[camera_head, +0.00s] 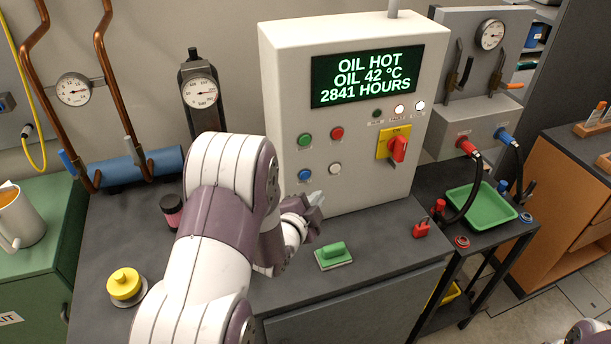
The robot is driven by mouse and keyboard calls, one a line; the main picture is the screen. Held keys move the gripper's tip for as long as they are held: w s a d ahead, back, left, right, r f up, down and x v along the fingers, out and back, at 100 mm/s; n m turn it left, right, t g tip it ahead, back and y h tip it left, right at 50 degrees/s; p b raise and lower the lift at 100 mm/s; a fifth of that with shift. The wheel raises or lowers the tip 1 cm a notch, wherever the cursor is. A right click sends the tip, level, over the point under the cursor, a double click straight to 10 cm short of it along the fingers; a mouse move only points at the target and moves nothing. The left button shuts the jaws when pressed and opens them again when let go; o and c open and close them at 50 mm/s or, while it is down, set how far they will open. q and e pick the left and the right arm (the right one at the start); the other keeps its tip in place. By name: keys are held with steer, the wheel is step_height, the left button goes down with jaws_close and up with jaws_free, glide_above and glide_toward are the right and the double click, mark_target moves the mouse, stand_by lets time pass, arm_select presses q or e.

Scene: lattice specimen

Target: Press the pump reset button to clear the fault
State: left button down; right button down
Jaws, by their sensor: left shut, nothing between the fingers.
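A pale control box (280,90) stands on the dark bench. Its display (367,77) reads "OIL HOT, OIL 42 °C, 2841 HOURS" in pale letters on dark green. Below it are a green button (305,139), a red button (337,132), a blue button (305,174) and a white button (335,168). I cannot read a label that marks the reset button. My left gripper (318,198) is shut and empty, just below the white button, close to the panel's lower front; I see no contact with any button. My right gripper is out of view.
A red rotary switch (398,149) on a yellow plate sits right of the buttons, under small lamps (399,109). A green tray (482,207) lies at right.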

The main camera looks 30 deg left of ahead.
mark_target(316, 174)
arm_select(q)
steer(key=shift+w+a+b, duration=0.35)
steer(key=shift+w+a, duration=1.1)
steer(key=shift+a, duration=0.3)
stand_by(0.7)
steer(key=shift+w+a, duration=0.3)
steer(key=shift+a, duration=0.05)
steer(key=shift+w+a+b, duration=0.2)
steer(key=shift+a+b, duration=0.05)
steer(key=shift+b, duration=0.15)
stand_by(0.6)
steer(key=shift+d, duration=0.1)
steer(key=shift+s+d, duration=0.5)
